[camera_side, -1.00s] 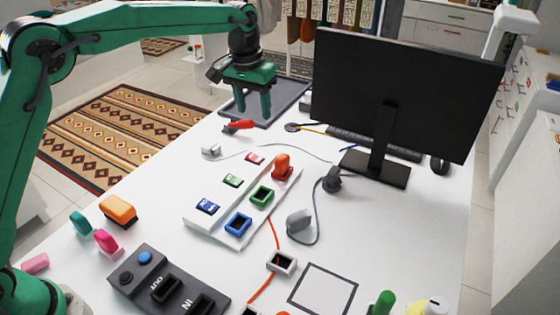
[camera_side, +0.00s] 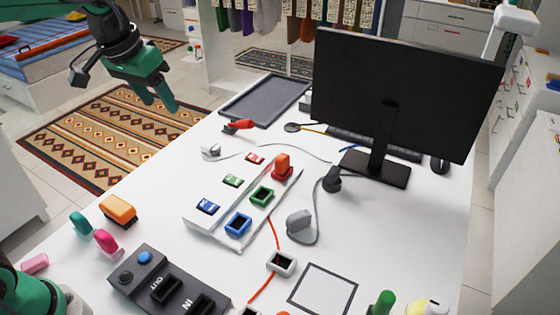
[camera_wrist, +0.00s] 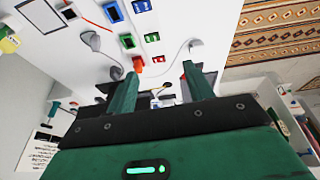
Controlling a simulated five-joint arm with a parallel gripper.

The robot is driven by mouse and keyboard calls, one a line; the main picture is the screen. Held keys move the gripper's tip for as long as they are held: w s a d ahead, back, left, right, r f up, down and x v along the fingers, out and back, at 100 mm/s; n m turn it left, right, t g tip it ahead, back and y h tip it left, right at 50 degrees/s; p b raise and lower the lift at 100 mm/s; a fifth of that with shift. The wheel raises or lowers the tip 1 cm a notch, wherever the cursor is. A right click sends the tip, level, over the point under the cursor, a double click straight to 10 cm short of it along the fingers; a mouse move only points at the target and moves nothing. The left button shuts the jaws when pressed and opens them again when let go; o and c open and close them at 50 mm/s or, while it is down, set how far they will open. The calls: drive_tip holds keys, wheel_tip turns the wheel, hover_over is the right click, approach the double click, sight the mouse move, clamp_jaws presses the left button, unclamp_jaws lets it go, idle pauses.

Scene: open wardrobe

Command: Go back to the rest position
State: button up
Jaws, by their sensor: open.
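My green gripper (camera_side: 160,97) is in the air at the upper left of the side view, past the table's left edge and over the patterned rug. It is open and nothing is between its fingers. In the wrist view its two fingers (camera_wrist: 160,88) stand apart, with part of the white table visible beyond them. My arm's upper part runs out of the side view at the top left.
The white table (camera_side: 190,262) holds a monitor (camera_side: 400,90), a dark tray (camera_side: 262,100), a red-handled tool (camera_side: 239,125), a board with coloured sockets (camera_side: 212,225) and a dark IN/OUT box (camera_side: 150,262). A patterned rug (camera_side: 95,125) lies on the floor left of the table.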

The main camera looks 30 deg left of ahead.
drive_tip(key=s+a+f+t, duration=0.1)
drive_tip(key=s+f, duration=0.1)
drive_tip(key=s, duration=0.5)
drive_tip(key=s+a+f, duration=0.2)
drive_tip(key=s+f, duration=0.1)
drive_tip(key=s, duration=0.5)
drive_tip(key=shift+a+f+t, duration=0.25)
drive_tip(key=shift+f+t, duration=0.05)
drive_tip(key=shift+t, duration=0.1)
drive_tip(key=shift+s, duration=0.1)
idle(0.4)
